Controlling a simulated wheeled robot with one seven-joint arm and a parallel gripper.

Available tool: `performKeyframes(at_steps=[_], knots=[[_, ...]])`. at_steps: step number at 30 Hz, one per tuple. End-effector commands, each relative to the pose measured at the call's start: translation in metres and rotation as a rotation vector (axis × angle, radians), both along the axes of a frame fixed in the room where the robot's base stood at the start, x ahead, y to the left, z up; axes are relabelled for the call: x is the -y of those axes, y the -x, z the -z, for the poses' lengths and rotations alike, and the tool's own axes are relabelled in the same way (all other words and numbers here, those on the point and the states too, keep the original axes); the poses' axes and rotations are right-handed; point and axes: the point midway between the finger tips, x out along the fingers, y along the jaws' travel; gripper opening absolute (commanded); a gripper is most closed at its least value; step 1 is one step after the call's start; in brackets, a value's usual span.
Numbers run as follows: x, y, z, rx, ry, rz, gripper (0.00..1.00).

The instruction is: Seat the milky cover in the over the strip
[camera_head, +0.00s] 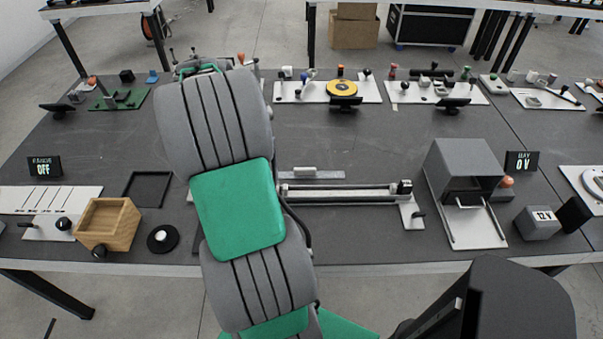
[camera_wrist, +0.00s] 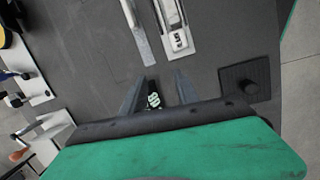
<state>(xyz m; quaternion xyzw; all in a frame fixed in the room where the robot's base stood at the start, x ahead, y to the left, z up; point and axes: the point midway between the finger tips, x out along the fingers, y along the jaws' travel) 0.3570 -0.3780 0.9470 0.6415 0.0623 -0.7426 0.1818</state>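A long narrow strip fixture (camera_head: 340,194) lies across the table right of my arm, with a pale lengthwise band and a dark end block. It also shows in the wrist view (camera_wrist: 171,18), with a white labelled end. Behind it a short pale bar (camera_head: 304,170) rests on a thin grey plate (camera_head: 330,175); the plate also shows in the wrist view (camera_wrist: 141,40). I cannot tell surely which pale piece is the milky cover. My gripper (camera_wrist: 158,82) has its fingers apart, short of the fixture's labelled end. My arm hides it in the head view.
A wooden box (camera_head: 108,222) stands left, a grey housing (camera_head: 465,165) right.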

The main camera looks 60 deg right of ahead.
Motion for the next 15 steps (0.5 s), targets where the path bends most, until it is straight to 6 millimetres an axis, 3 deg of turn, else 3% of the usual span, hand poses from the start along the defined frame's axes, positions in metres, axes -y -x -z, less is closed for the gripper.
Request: performKeyframes(at_steps=[1,3,5,9,15], knots=[[0.039,0.028,0.019,-0.054,-0.025,-0.01,0.36],[0.074,0.058,0.036,-0.106,-0.056,-0.049,0.36],[0.091,0.076,0.046,-0.133,-0.077,-0.073,0.36],[0.104,0.093,0.064,-0.155,-0.095,-0.099,0.36],[0.107,0.097,0.09,-0.153,-0.095,-0.101,0.36]])
